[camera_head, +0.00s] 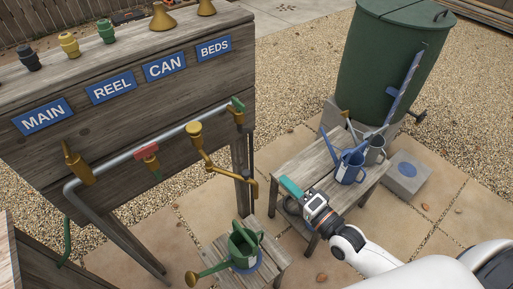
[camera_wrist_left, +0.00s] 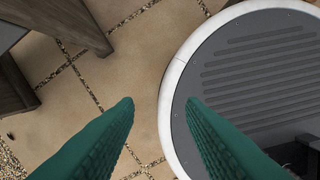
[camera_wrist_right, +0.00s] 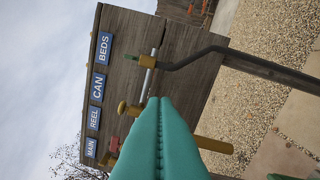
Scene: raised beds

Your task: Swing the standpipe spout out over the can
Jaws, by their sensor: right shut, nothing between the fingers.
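The brass standpipe spout (camera_head: 222,170) hangs from a brass fitting on the grey pipe and bends right, its end turned down. A brass length, likely the spout, shows in the right wrist view (camera_wrist_right: 214,145), partly behind my fingers. The green watering can (camera_head: 243,248) stands on a low wooden stand below. The spout's end appears above the can in the picture; I cannot tell whether it is directly over it. My right gripper (camera_head: 290,187) is shut and empty, right of the spout and apart from it. My left gripper (camera_wrist_left: 160,102) is open and empty over paving.
A wooden bench (camera_head: 305,155) with blue and grey cans (camera_head: 350,165) stands beside my right gripper. A green water barrel (camera_head: 385,60) is behind it. The labelled board (camera_head: 130,100) carries the pipe and a red-handled valve (camera_head: 146,151). Paving (camera_head: 200,210) left of the stand is open.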

